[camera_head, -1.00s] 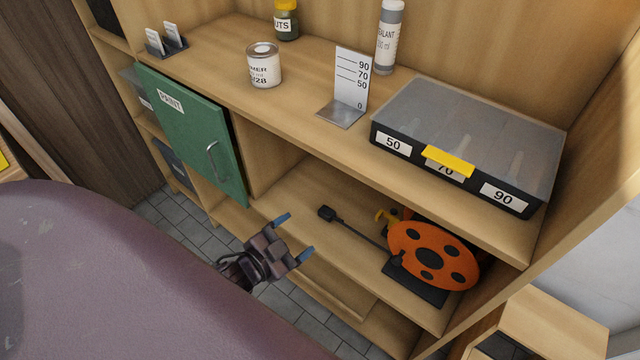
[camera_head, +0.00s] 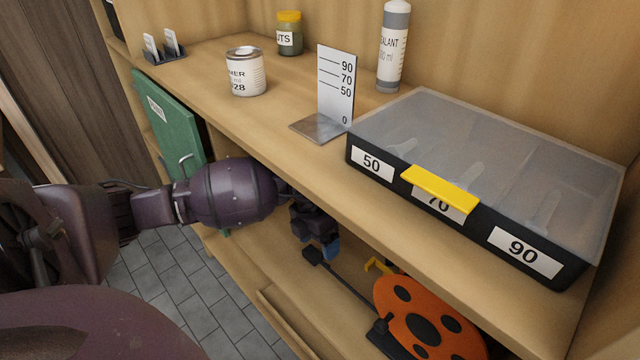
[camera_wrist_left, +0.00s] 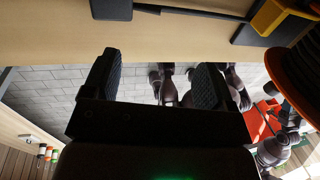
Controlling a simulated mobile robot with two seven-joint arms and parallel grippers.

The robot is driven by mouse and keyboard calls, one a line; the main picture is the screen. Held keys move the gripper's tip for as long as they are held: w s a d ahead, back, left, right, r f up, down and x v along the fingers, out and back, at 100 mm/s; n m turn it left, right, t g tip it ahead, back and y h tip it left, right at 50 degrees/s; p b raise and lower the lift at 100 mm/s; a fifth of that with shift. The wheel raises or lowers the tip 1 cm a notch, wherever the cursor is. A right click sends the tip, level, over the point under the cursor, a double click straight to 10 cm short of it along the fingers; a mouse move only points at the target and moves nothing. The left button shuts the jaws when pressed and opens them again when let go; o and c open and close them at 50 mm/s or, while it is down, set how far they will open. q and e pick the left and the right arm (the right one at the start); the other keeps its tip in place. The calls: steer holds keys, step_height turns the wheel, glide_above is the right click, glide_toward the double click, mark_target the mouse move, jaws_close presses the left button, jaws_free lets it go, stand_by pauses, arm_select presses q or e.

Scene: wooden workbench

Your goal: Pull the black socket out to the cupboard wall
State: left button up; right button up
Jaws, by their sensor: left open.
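The black socket (camera_head: 313,256) lies on the lower shelf at the end of a black cable that runs to the orange reel with black spots (camera_head: 428,318). The socket also shows at the top of the left wrist view (camera_wrist_left: 111,9), with the reel's edge at the right (camera_wrist_left: 296,75). My left gripper (camera_head: 325,246) is low under the upper shelf, close to the socket. In the left wrist view its two fingers are apart, nothing is between them, and the socket is beyond the left fingertip. The cupboard with the green door (camera_head: 176,128) is to the left.
Above my left gripper, the upper shelf (camera_head: 270,120) holds a clear-lidded case (camera_head: 490,165), a metal gauge (camera_head: 337,85), a can (camera_head: 246,72), a jar (camera_head: 289,34) and a sealant bottle (camera_head: 393,45). A yellow crank (camera_head: 378,265) sticks out beside the reel.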

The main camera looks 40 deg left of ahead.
mark_target(312, 252)
arm_select(q)
steer(key=a, duration=0.1)
steer(key=w+a+y, duration=0.2)
steer(key=a, duration=0.1)
steer(key=shift+f+b, duration=0.15)
steer(key=shift+b, duration=0.25)
step_height(312, 252, down, 8)
steer(key=b, duration=0.2)
steer(key=shift+f+b, duration=0.1)
steer(key=shift+b, duration=0.25)
steer(key=shift+w+f, duration=0.1)
steer(key=shift+f, duration=0.65)
arm_select(e)
steer(key=shift+w+a+f+n+t, duration=0.3)
steer(key=shift+w+f+n, duration=0.1)
steer(key=shift+w+n, duration=0.1)
arm_select(q)
steer(key=shift+c, duration=0.2)
